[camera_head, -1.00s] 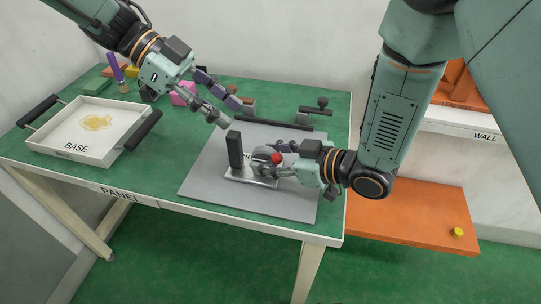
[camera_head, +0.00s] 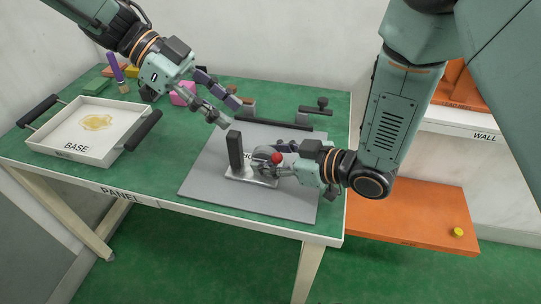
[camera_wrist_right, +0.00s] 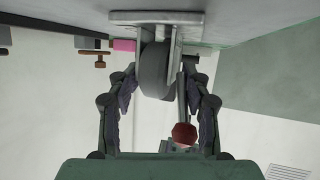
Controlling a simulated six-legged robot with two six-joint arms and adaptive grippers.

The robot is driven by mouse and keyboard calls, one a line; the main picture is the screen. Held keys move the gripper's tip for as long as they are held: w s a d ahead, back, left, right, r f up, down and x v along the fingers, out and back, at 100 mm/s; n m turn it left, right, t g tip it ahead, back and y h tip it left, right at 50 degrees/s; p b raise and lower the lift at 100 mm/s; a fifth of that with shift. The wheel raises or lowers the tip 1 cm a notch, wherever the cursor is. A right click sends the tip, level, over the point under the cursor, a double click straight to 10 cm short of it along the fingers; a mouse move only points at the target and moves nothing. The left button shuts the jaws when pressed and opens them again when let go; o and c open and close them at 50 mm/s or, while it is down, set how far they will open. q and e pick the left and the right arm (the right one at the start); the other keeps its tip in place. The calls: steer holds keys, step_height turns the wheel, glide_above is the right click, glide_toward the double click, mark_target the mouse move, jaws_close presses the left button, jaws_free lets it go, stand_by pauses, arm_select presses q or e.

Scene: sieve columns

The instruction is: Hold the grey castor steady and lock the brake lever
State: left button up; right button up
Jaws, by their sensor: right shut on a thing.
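The grey castor (camera_head: 263,154) sits on a pale plate on the grey mat, and it fills the middle of the right wrist view (camera_wrist_right: 154,78). Its brake lever has a red knob (camera_head: 277,158); in the right wrist view the knob (camera_wrist_right: 184,133) hangs beside the wheel, towards my palm. My right gripper (camera_head: 268,170) reaches in from the right and is shut on the castor, its fingers on both sides of it. My left gripper (camera_head: 233,113) is open and empty, above the mat behind the castor. The castor's contact with the fingers is partly hidden.
A dark upright post (camera_head: 235,150) stands at the left of the castor. A dark bar (camera_head: 270,124) lies along the mat's back edge. A white tray (camera_head: 60,139) with black handles is on the left. The mat's front (camera_head: 215,194) is clear.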

steer(key=o, duration=1.6)
steer(key=shift+d, duration=0.1)
steer(key=v, duration=0.8)
steer(key=shift+s+d+r, duration=0.1)
steer(key=shift+d+r, duration=0.1)
steer(key=shift+d, duration=0.05)
steer(key=shift+v, duration=1.6)
steer(key=shift+s, duration=0.1)
steer(key=shift+a+f, duration=0.1)
steer(key=shift+a, duration=0.05)
